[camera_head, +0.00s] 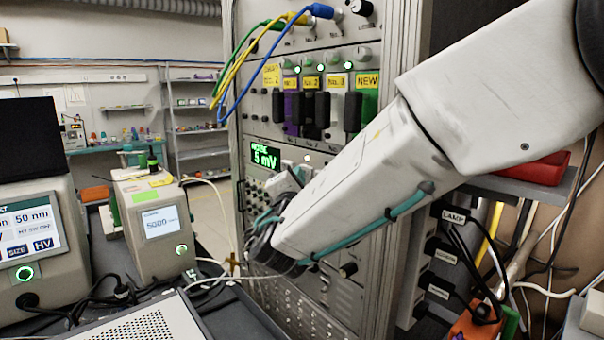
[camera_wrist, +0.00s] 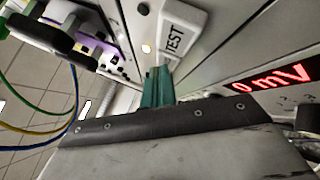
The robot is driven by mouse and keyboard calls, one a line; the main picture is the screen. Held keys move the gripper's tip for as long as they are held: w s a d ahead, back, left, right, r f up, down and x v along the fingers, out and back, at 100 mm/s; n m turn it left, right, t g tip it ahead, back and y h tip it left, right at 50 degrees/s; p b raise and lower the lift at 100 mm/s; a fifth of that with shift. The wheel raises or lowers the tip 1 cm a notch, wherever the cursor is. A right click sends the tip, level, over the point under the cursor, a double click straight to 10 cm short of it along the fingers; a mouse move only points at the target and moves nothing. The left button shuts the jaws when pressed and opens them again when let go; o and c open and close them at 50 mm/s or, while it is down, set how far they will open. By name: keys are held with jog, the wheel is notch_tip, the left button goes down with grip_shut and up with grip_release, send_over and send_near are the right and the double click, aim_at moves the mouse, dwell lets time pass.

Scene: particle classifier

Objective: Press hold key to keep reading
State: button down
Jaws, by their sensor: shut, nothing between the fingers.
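The instrument rack (camera_head: 388,70) stands in the middle of the head view. Its small display (camera_head: 266,155) reads 5 mV in green there. In the wrist view a red display (camera_wrist: 272,78) reads 0 mV. A white piece marked TEST (camera_wrist: 180,32) is on the panel beside a small lit lamp (camera_wrist: 146,48). My gripper (camera_wrist: 158,78) is shut and empty, its teal fingers pointing at the panel just below the TEST piece. I cannot tell if the tips touch the panel. No key marked HOLD is legible, and my arm hides part of the rack in the head view.
Green, yellow and blue cables (camera_head: 232,72) loop out left of the rack. Plug-in modules (camera_head: 308,105) stick out above the display. Two instruments stand at left, one showing 50 nm (camera_head: 30,225) and one with a small screen (camera_head: 160,222). Loose cables lie between them.

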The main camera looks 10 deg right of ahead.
jog(key=shift+s+a, duration=0.55)
jog(key=shift+a, duration=0.25)
jog(key=s+a, duration=0.1)
jog(key=a, duration=0.1)
jog(key=s+a, duration=0.2)
jog(key=shift+a, duration=0.1)
dwell(0.6)
